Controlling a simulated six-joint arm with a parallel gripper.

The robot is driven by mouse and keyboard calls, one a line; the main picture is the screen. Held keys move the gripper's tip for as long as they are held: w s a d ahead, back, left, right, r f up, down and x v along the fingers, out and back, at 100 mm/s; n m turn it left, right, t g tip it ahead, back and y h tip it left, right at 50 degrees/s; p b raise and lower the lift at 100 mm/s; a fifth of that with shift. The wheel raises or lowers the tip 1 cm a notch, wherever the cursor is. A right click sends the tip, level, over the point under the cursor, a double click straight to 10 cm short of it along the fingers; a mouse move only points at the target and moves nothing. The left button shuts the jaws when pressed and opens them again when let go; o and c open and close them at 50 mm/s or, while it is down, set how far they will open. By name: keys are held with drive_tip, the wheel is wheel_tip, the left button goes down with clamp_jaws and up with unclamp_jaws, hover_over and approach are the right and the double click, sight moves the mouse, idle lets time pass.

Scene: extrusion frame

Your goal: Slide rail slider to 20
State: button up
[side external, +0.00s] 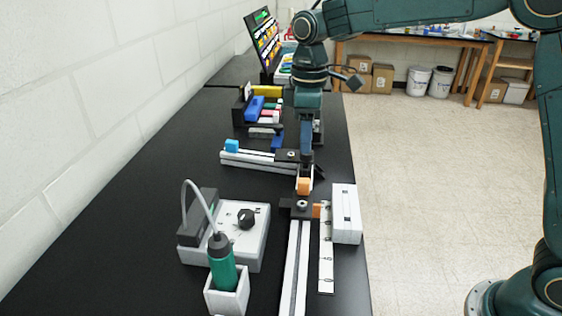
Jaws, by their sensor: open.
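A light aluminium extrusion rail (296,268) runs toward the camera along the right part of the black table. A dark slider (299,207) sits near the rail's far end, with an orange block (304,186) just behind it and an orange pointer (317,210) on its right side. A white scale strip (326,262) with dark marks lies beside the rail; its values are too small to read. My gripper (305,178) points down at the orange block, open. The picture is too small to tell whether its fingers touch the block.
A second rail (252,160) with a blue end block lies crosswise behind. A white box (346,215) stands right of the scale. A knob box (244,232) and a green-handled tool in a white holder (222,262) stand to the left. Bare table lies at far left.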

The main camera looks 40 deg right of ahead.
drive_tip(key=shift+r, duration=0.8)
drive_tip(key=c, duration=0.7)
drive_tip(key=shift+s+a+f, duration=0.1)
drive_tip(key=shift+a, duration=0.1)
clamp_jaws()
drive_tip(key=s+a+f+n+t+h, duration=0.3)
drive_tip(key=s+a+n, duration=0.4)
drive_tip(key=n, duration=1.1)
drive_tip(key=shift+s+a, duration=0.25)
drive_tip(key=shift+s, duration=0.1)
